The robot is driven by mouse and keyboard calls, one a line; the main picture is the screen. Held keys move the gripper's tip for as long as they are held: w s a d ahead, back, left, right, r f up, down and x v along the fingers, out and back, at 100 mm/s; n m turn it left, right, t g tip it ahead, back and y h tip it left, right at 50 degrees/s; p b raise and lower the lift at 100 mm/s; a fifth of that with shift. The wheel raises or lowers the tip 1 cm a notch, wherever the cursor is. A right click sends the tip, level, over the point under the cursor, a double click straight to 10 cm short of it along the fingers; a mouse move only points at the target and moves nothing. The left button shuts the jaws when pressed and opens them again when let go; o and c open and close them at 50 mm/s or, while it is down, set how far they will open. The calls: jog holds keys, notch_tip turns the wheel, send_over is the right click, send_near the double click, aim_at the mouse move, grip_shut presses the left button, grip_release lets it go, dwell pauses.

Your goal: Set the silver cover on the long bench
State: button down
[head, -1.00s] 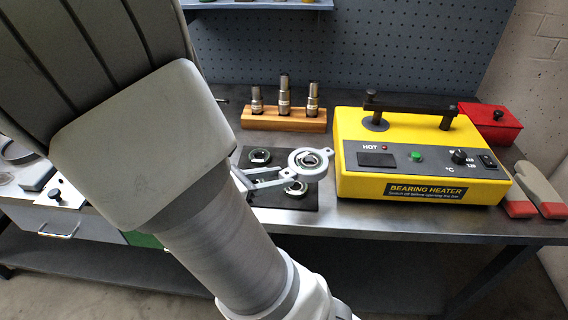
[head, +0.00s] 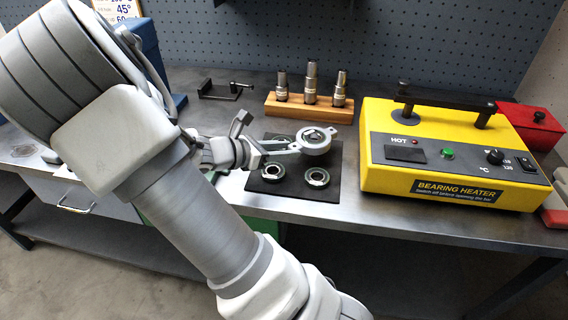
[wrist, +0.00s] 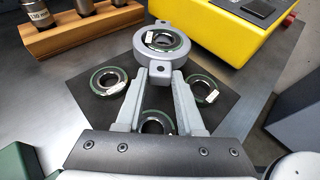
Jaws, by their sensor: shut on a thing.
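The silver cover (head: 316,141) is a grey ring with small lugs, over the upper right part of the dark mat on the long bench (head: 352,208). My gripper (head: 296,147) reaches in from the left and is shut on the cover's near lug. In the wrist view the cover (wrist: 143,41) lies ahead of my gripper's fingertips (wrist: 161,76). A green-rimmed bearing shows through the ring's opening. I cannot tell how high the cover is above the mat.
The dark mat (head: 262,187) holds several bearings, including one at its front right (head: 317,177). A wooden block (head: 309,110) with metal posts stands behind. A yellow bearing heater (head: 455,160) stands right, a red box (head: 535,125) beyond it. Bare bench lies along the front edge.

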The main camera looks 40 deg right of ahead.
aim_at(285, 162)
jog(key=shift+w+d+f, duration=0.15)
jog(key=shift+w+f, duration=0.05)
jog(key=shift+f, duration=0.1)
jog(key=shift+f+b, duration=0.7)
jog(key=shift+f, duration=1.05)
jog(key=c, duration=0.5)
grip_release()
jog(key=shift+f, duration=0.15)
